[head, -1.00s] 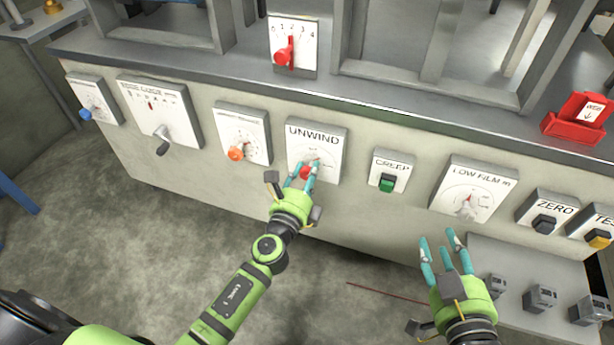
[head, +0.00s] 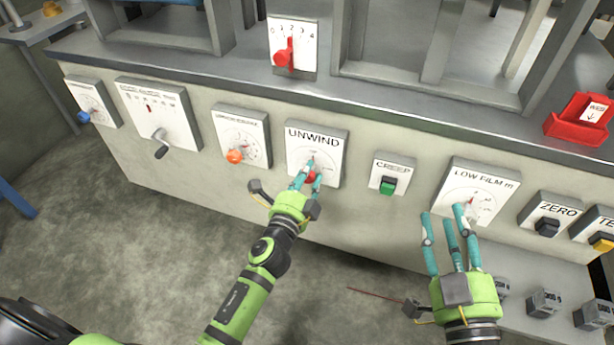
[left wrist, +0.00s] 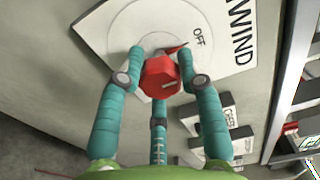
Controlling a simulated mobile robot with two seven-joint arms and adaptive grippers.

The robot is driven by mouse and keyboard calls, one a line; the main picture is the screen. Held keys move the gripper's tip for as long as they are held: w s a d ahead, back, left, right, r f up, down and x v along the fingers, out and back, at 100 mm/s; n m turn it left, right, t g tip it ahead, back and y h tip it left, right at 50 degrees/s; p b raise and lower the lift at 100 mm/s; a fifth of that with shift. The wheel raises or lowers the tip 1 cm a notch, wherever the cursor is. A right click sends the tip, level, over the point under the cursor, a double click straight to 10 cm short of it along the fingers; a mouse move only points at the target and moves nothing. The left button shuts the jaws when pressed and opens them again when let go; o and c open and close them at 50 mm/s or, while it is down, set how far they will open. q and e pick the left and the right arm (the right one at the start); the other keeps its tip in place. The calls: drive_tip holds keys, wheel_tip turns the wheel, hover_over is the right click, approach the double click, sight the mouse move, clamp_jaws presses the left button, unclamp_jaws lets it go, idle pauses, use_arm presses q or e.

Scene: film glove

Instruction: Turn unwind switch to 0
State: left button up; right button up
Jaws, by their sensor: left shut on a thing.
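The unwind switch is a red knob (head: 311,177) on a white panel (head: 299,147) marked UNWIND, on the front of the machine. In the left wrist view its red body (left wrist: 160,78) shows between my fingers, with a red pointer tip slanting toward the word OFF. A 0 mark is not legible. My left gripper (head: 311,168) is shut on this knob, with teal fingers on both sides of it and a third finger below in the wrist view. My right gripper (head: 443,213) is open and empty, just in front of the LOW FILM panel.
The CREEP panel with a green switch (head: 388,186) is to the right, then the LOW FILM panel (head: 492,187). An orange knob (head: 235,156) is to the left. A red lever switch (head: 285,57) stands above on the ledge. A red holder (head: 575,125) is at the right.

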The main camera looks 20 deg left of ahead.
use_arm(q)
drive_tip(key=shift+s+d+f, duration=0.1)
drive_tip(key=shift+d+f, duration=0.1)
drive_tip(key=shift+d, duration=0.15)
drive_tip(key=o, duration=1.1)
drive_tip(key=shift+o, duration=0.3)
drive_tip(key=shift+r, duration=0.1)
drive_tip(key=shift+a, duration=0.15)
drive_tip(key=s, duration=1.2)
drive_tip(key=shift+a, duration=0.2)
